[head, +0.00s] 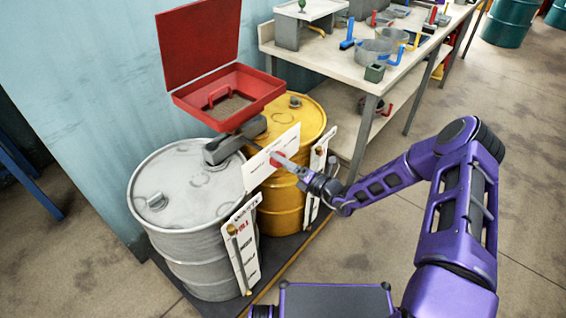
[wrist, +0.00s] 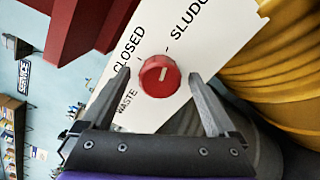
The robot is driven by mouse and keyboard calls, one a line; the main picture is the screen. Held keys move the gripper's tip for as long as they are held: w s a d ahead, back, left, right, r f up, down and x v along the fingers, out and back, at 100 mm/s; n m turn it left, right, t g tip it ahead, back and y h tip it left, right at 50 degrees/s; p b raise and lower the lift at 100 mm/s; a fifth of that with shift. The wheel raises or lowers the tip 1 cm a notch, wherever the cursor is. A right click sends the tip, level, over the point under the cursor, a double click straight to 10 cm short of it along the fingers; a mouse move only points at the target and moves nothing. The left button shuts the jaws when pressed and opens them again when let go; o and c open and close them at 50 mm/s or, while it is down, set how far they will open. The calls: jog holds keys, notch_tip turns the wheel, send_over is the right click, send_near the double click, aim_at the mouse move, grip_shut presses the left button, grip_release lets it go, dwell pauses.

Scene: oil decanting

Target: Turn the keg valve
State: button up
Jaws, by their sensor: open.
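The keg valve is a round red knob (wrist: 159,77) with a short white pointer line, on a white panel (wrist: 215,28) marked CLOSED, WASTE and a partly cut-off SLUDGE. In the wrist view the line runs nearly straight up the picture, between the CLOSED and SLUDGE words. My gripper (wrist: 159,73) is open, one finger on each side of the knob, with a visible gap on both sides. In the head view my gripper (head: 288,164) is at the front of the panel (head: 258,172), partly covering the knob (head: 275,157).
A grey drum (head: 185,190) and a yellow drum (head: 290,207) stand beside the panel. A red open-lidded box (head: 228,95) sits above them. White gauge boards (head: 243,245) hang on the drum fronts. A workbench (head: 335,62) with tools stands behind.

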jog(key=v, duration=1.7)
jog(key=shift+s+d+p, duration=0.2)
jog(key=shift+p, duration=0.15)
